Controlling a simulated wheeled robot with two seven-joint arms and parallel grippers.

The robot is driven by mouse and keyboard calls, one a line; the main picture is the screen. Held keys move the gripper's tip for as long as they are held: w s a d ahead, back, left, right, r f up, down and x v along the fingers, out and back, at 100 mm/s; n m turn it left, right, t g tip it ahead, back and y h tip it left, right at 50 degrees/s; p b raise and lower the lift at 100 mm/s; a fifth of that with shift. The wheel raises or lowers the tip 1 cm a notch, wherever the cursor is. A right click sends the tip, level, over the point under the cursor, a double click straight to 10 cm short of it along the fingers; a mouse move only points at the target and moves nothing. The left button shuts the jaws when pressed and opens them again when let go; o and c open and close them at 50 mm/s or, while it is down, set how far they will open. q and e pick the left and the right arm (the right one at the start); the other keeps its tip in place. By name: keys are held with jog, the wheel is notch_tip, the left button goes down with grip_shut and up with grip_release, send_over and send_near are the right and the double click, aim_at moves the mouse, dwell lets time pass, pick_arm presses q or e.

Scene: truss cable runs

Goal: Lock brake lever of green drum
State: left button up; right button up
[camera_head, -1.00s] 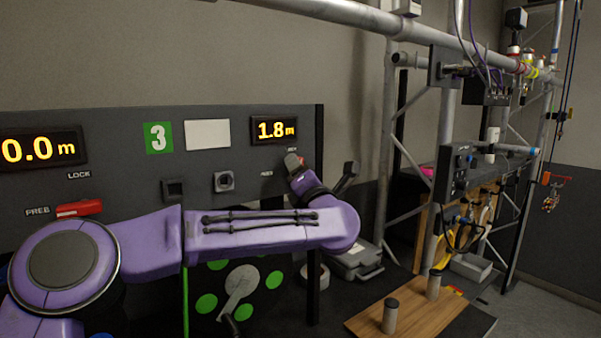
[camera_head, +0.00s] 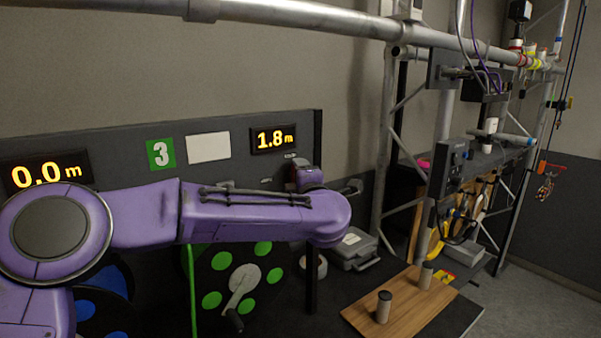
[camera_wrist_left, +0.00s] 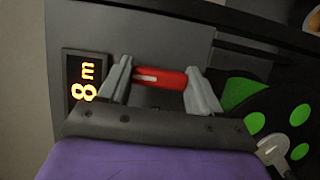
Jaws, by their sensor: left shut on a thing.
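The green drum (camera_head: 220,275) is a dark disc with green dots and a grey crank, below the grey panel in the head view. It shows at the right of the left wrist view (camera_wrist_left: 252,122). Its red brake lever (camera_wrist_left: 160,79) lies between the two grey fingers of my left gripper (camera_wrist_left: 158,84), which is shut on it. In the head view my left gripper (camera_head: 304,173) is at the panel's right end, below the 1.8 m display (camera_head: 273,139). The lever is hidden there by my wrist. My right gripper is not in view.
A green sign "3" (camera_head: 160,153) and a blank white plate (camera_head: 208,147) are on the panel. A blue-dotted drum (camera_head: 100,300) is partly hidden by my left arm. A grey case (camera_head: 353,248) and a wooden board (camera_head: 400,302) with two cylinders lie to the right. A truss stands behind.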

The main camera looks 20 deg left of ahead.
pick_arm(q)
jog(key=shift+r, duration=0.15)
dwell(0.3)
jog(key=o, duration=1)
jog(key=shift+o, duration=0.3)
jog(key=shift+d, duration=0.1)
jog(key=b+v, duration=0.4)
jog(key=v, duration=0.6)
jog(key=shift+s, duration=0.2)
jog(key=shift+d, duration=0.1)
